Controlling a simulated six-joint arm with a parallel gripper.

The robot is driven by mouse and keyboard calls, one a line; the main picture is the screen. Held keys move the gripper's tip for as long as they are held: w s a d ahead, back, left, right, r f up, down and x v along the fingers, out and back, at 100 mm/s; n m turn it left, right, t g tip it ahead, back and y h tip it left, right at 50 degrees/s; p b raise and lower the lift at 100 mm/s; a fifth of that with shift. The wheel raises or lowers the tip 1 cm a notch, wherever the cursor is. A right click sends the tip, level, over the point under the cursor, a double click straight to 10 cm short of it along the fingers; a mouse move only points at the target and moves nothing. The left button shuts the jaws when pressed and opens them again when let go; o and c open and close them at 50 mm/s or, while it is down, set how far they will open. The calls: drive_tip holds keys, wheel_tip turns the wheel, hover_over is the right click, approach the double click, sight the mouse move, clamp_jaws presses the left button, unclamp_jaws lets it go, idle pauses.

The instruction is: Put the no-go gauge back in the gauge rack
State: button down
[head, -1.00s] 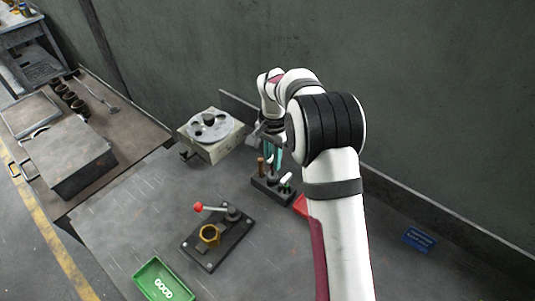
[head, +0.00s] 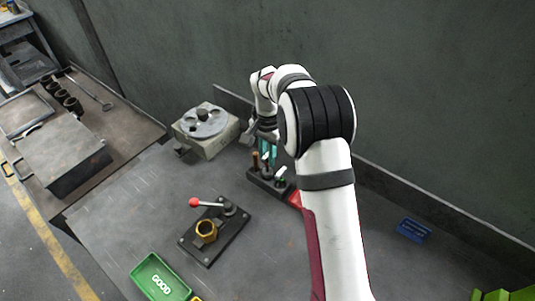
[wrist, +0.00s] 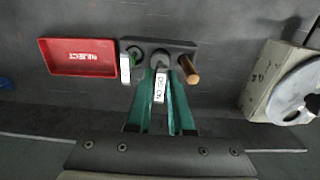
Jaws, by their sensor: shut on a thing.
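My gripper (wrist: 160,80) has teal fingers shut on the no-go gauge (wrist: 160,88), whose white tag reads NO GO upside down in the wrist view. The gauge is at the middle position of the dark gauge rack (wrist: 174,44), between a green-handled gauge with a white tag (wrist: 126,66) and a wooden-handled tool (wrist: 189,70). Whether it is fully seated in its hole is hidden. In the head view, my gripper (head: 268,152) is right over the rack (head: 256,177), with its fingers pointing down and partly hidden by my arm.
A red REJECT tray (wrist: 82,57) lies beside the rack. A grey unit with a round disc (head: 207,125) stands behind left. A red-knobbed lever fixture holds a brass ring (head: 206,230). A green GOOD tray (head: 160,279) is at the front. A blue sign (head: 413,230) lies right.

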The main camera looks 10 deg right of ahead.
drive_tip(key=shift+f, duration=1.65)
idle(0.4)
drive_tip(key=c, duration=0.7)
unclamp_jaws()
drive_tip(key=shift+r, duration=5.05)
